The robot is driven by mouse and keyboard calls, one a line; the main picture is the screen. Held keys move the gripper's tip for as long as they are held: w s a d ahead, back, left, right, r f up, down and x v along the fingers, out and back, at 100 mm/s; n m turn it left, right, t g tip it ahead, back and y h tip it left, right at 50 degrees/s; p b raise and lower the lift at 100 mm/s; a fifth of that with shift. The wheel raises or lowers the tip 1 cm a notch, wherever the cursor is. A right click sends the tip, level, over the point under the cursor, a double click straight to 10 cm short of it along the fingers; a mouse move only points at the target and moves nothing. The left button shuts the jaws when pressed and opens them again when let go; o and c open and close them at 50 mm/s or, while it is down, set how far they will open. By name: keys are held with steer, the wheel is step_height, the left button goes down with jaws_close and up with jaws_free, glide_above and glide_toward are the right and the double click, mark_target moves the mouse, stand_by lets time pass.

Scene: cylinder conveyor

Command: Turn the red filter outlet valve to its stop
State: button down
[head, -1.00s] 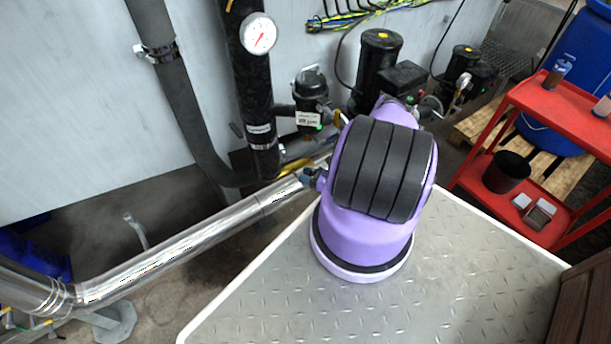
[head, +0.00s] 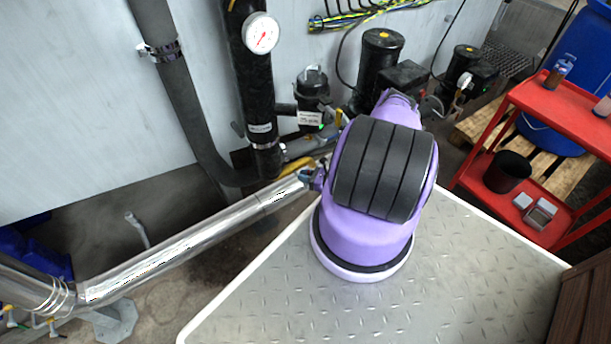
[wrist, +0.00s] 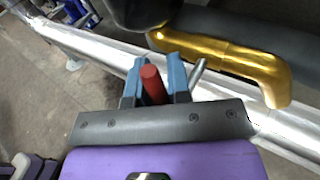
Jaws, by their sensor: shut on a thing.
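In the wrist view, the red valve handle (wrist: 153,86) is a short rounded grip seen between the two blue fingers of my gripper (wrist: 156,66). The fingers are closed on it from both sides. The valve's body and its stop are hidden, so I cannot tell the handle's turn angle. A thin silver rod (wrist: 197,76) shows just right of the fingers. In the head view, only a small blue part of my gripper (head: 308,177) shows at the left of my purple arm, close to the silver pipe. The red handle is hidden there.
A shiny silver pipe (head: 190,246) runs from lower left up to the gripper. A yellow pipe (wrist: 232,56) lies close by in the wrist view. A black filter (head: 312,98) and gauge (head: 262,33) stand behind. A red cart (head: 560,115) is at right.

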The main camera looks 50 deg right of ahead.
steer(key=shift+a+n+g, duration=0.25)
steer(key=shift+n+g, duration=0.05)
steer(key=c, duration=1.1)
jaws_free()
steer(key=v, duration=1)
steer(key=shift+s+d, duration=0.1)
steer(key=shift+s, duration=0.25)
